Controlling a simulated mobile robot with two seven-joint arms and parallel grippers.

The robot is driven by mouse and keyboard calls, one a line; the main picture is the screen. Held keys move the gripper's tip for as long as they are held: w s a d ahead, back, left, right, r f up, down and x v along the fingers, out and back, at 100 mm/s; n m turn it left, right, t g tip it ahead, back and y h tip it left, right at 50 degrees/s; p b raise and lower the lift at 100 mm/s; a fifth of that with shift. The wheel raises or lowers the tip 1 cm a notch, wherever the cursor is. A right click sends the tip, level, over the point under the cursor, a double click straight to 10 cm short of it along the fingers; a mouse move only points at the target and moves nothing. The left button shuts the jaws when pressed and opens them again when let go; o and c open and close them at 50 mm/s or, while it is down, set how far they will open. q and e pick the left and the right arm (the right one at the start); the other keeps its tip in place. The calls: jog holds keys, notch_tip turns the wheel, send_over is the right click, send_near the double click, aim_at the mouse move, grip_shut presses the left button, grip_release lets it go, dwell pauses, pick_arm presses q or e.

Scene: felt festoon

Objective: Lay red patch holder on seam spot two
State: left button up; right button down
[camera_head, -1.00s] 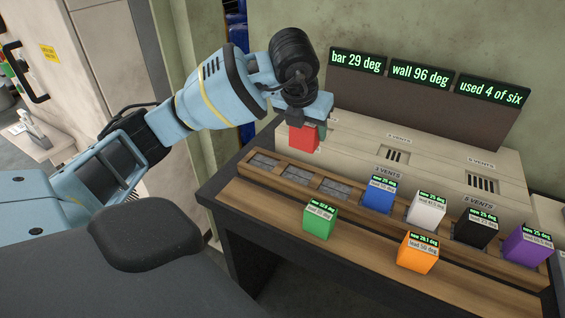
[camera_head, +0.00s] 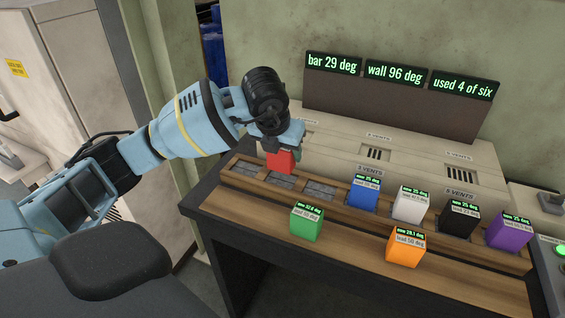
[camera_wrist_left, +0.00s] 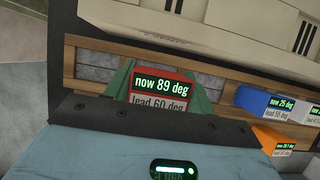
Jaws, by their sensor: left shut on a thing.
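The red patch holder (camera_head: 281,161) is held upright in my left gripper (camera_head: 284,148), above the wooden bar (camera_head: 232,181) and over the second grey square from the left (camera_head: 281,181). In the left wrist view the red patch holder (camera_wrist_left: 160,88) sits between green jaw pads, and its label reads "now 89 deg, lead 60 deg". Bare grey squares show to the left (camera_wrist_left: 97,66) and right of it (camera_wrist_left: 212,93). Which square is named spot two is not marked in view. My right gripper is not in view.
Blue (camera_head: 363,194), white (camera_head: 408,205), black (camera_head: 458,219) and purple (camera_head: 507,231) blocks stand along the bar to the right. Green (camera_head: 306,224) and orange (camera_head: 405,249) blocks stand on the front ledge. A beige vented wall (camera_head: 420,165) rises behind; screens (camera_head: 395,76) read "wall 96 deg".

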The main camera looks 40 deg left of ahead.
aim_at(282, 160)
pick_arm(q)
jog(key=shift+f, duration=1.8)
jog(key=shift+f, duration=0.1)
jog(key=o, duration=1.2)
jog(key=shift+f, duration=0.1)
jog(key=shift+s+r, duration=0.1)
jog(key=shift+r, duration=0.4)
jog(key=v, duration=1.1)
jog(key=shift+s+p, duration=0.15)
jog(key=shift+p, duration=0.15)
jog(key=shift+d+r, duration=0.1)
